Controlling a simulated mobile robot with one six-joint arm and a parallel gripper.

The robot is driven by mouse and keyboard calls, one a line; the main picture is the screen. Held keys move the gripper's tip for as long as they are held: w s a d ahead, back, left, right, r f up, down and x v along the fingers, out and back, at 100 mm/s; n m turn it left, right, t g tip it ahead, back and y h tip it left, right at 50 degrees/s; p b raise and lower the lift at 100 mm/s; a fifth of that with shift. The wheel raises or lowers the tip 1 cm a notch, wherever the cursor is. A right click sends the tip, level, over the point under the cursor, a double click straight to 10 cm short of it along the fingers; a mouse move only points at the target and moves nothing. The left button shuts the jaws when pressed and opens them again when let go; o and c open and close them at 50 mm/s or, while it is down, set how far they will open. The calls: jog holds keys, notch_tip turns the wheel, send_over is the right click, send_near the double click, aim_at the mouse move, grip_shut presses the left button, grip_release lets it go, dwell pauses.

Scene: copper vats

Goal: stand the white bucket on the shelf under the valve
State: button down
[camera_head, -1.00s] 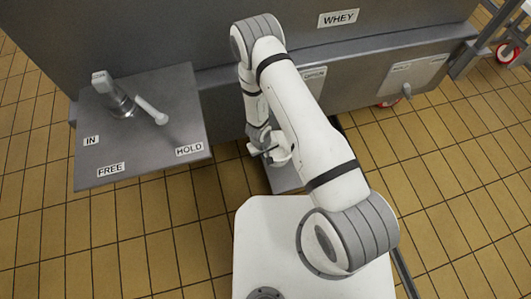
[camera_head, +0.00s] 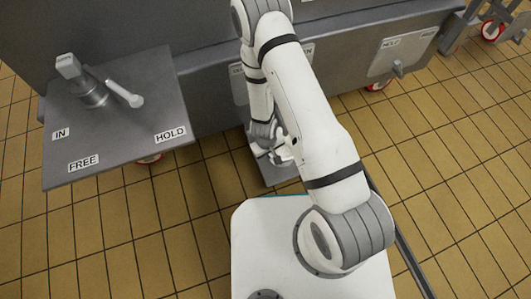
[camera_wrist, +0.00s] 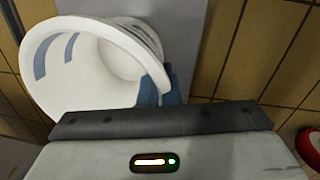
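The white bucket (camera_wrist: 100,62) fills the upper left of the wrist view, its open mouth facing the camera, with blue marks inside. Two blue finger pads, my gripper (camera_wrist: 160,92), sit on either side of its right wall and appear to pinch it. In the head view my gripper (camera_head: 268,137) is low in front of the vat, with a small white part of the bucket (camera_head: 284,153) beside it. The grey shelf (camera_head: 280,176) lies just below; I cannot tell whether the bucket rests on it. The valve under the vat is hidden behind my arm.
A grey panel (camera_head: 115,130) marked IN, FREE and HOLD, with a lever (camera_head: 120,92), juts out at left. The grey vat (camera_head: 190,30) blocks the back. A MELT plate (camera_head: 402,50) is at right. Tiled floor (camera_head: 450,180) is clear at right.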

jog(key=shift+s+d, duration=0.15)
jog(key=shift+s, duration=0.05)
jog(key=c, duration=2.1)
grip_release()
jog(key=o, duration=0.5)
jog(key=shift+o, duration=0.2)
notch_tip(320, 180, up, 8)
jog(key=p, duration=0.5)
jog(key=shift+s+a, duration=0.15)
jog(key=shift+a, duration=0.25)
jog(key=shift+f, duration=0.1)
